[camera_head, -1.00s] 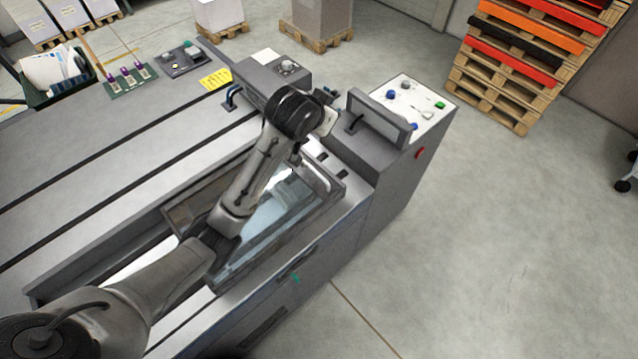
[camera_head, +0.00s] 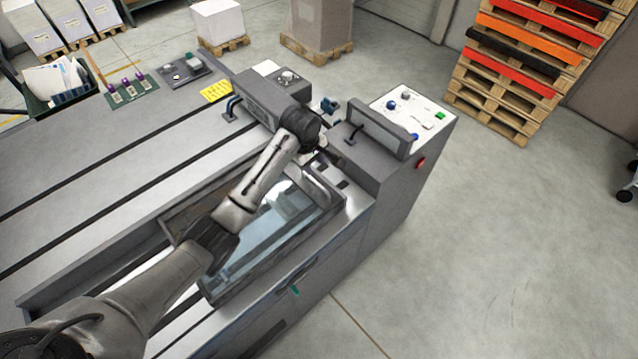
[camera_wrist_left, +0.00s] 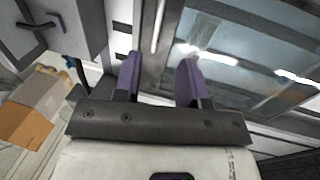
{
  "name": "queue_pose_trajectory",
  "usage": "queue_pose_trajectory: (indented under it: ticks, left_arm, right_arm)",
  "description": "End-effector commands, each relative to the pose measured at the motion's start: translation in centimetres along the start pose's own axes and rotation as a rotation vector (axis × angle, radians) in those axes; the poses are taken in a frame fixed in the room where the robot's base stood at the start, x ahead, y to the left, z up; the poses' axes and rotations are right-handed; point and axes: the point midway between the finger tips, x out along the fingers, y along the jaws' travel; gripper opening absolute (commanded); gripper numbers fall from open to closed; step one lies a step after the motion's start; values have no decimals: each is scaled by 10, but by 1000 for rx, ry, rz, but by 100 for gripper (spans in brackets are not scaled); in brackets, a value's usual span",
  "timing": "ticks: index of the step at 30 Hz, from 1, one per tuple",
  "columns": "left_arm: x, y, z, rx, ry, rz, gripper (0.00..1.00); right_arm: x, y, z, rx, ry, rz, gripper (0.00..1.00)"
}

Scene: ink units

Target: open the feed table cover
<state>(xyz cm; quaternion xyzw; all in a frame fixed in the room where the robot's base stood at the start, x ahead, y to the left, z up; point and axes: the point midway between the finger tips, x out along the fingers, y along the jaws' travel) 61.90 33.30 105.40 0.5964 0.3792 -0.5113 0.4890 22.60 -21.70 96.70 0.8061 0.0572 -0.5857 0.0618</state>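The feed table cover (camera_head: 275,235) is a clear panel in a dark frame. It lies over the near right part of the machine's grey table, and my left arm hides part of it. In the left wrist view the cover (camera_wrist_left: 235,62) fills the upper right. My left gripper (camera_wrist_left: 158,80) has two purple fingers set apart with nothing clearly held between them. The fingers are at the cover's edge, one over the panel and the other over the metal beside it. I cannot tell whether they touch it. In the head view the fingers are mostly hidden by the wrist. My right gripper is not in view.
A grey block (camera_head: 265,98) stands behind the wrist. Pallets (camera_head: 500,95) stand at the back right.

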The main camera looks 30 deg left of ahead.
Motion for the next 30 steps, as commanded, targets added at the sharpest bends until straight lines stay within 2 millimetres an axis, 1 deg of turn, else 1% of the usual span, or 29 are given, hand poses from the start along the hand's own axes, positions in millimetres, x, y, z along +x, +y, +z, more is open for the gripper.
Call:
queue_pose_trajectory:
  ticks: [12,18,24,30]
  left_arm:
    - [75,-1,0,1,0,-4,38]
    - [106,-1,0,1,1,-2,38]
    - [124,-1,0,2,1,-1,38]
    - [130,0,0,3,1,0,38]
  right_arm:
    - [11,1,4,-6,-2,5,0]
    - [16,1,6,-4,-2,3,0]
    - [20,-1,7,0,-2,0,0]
    - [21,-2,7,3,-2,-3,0]
